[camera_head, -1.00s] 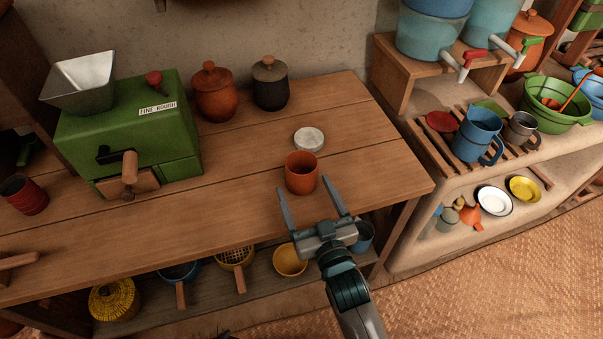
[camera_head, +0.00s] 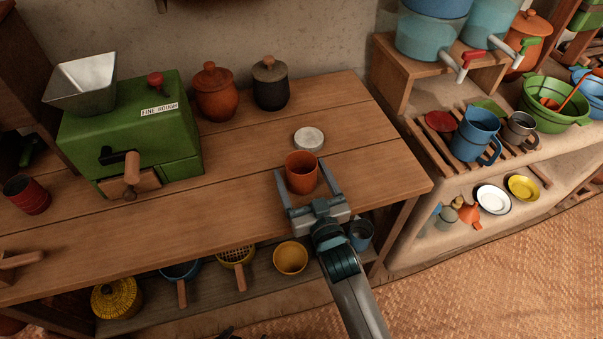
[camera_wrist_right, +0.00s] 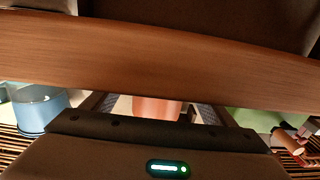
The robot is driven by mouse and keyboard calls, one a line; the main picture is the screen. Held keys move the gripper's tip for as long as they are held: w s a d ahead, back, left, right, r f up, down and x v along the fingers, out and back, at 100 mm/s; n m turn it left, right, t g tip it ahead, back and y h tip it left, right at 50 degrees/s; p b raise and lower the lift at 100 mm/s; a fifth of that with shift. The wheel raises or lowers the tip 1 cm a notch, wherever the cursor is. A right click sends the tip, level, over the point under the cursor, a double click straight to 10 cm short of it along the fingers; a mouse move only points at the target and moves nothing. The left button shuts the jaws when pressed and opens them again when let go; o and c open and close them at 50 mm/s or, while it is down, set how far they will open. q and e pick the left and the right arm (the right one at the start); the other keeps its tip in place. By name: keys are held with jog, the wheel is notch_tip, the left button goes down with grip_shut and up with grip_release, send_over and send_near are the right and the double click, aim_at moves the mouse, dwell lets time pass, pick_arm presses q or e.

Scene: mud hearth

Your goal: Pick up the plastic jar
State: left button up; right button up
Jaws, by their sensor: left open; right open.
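The plastic jar seems to be the open orange-red cup-shaped vessel (camera_head: 301,173), upright near the front edge of the wooden table. My right gripper (camera_head: 306,187) is open, with one finger on each side of the jar. I cannot tell whether the fingers touch it. The right wrist view shows part of an orange jar (camera_wrist_right: 157,108) between the fingers; a brown wooden band hides the rest. A round white lid-like disc (camera_head: 309,139) lies just behind the jar. My left gripper is not seen.
A green grinder (camera_head: 130,132) stands left on the table (camera_head: 230,165). A lidded orange pot (camera_head: 215,92) and a dark pot (camera_head: 270,84) stand at the back. The table around the jar is otherwise clear.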

aim_at(304, 164)
jog(key=c, duration=1.1)
jog(key=shift+c, duration=0.2)
jog(key=shift+r, duration=0.1)
jog(key=shift+r, duration=0.45)
jog(key=r, duration=0.3)
jog(key=shift+d+r, duration=0.2)
jog(key=s+d+r, duration=0.4)
jog(key=d+r, duration=0.2)
jog(key=d, duration=0.4)
jog(key=shift+s+d+r, duration=0.15)
jog(key=shift+s+r, duration=0.1)
jog(key=shift+s, duration=0.15)
